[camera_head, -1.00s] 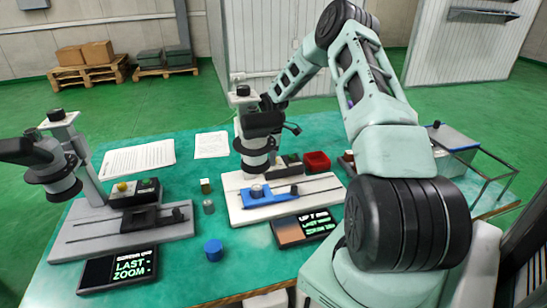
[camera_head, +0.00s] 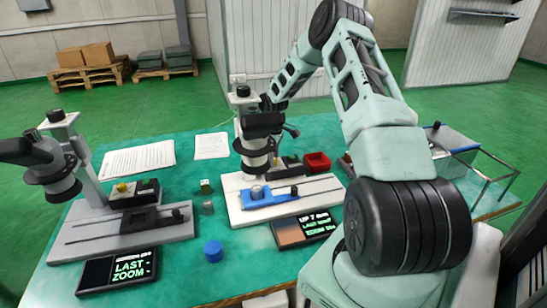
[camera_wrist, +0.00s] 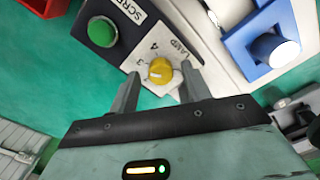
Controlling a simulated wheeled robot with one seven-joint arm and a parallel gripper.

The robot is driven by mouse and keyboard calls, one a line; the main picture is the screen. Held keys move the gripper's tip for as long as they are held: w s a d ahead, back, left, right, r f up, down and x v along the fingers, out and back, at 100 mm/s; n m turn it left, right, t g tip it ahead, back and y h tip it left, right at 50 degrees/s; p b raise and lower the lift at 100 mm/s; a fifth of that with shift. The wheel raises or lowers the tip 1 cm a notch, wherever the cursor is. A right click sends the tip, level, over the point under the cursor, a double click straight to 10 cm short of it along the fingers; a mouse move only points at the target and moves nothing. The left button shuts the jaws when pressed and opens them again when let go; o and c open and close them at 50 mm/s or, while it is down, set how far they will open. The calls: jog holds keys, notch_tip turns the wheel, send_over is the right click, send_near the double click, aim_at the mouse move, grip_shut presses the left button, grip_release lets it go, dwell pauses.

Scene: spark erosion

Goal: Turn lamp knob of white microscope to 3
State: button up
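The white microscope (camera_head: 256,150) stands on its white base at the middle of the table in the head view. In the wrist view its yellow lamp knob (camera_wrist: 160,70) sits on a pale plate printed "LAMP", with a "3" to the left and another mark above. Which mark the knob points to is hard to tell. My gripper (camera_wrist: 161,80) is open, with one fingertip to either side of the knob's near edge. Contact with the knob is not clear. In the head view the gripper is hidden behind the microscope.
A green button (camera_wrist: 102,31) is beside the knob. A blue slide holder (camera_head: 265,198) lies on the base. A red tray (camera_head: 317,162) is to the right behind. A grey microscope (camera_head: 60,165) stands at the left. Small blocks and a blue cylinder (camera_head: 213,251) stand between.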

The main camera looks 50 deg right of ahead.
notch_tip(320, 180, up, 12)
jog(key=b, duration=0.2)
dwell(0.5)
dwell(0.5)
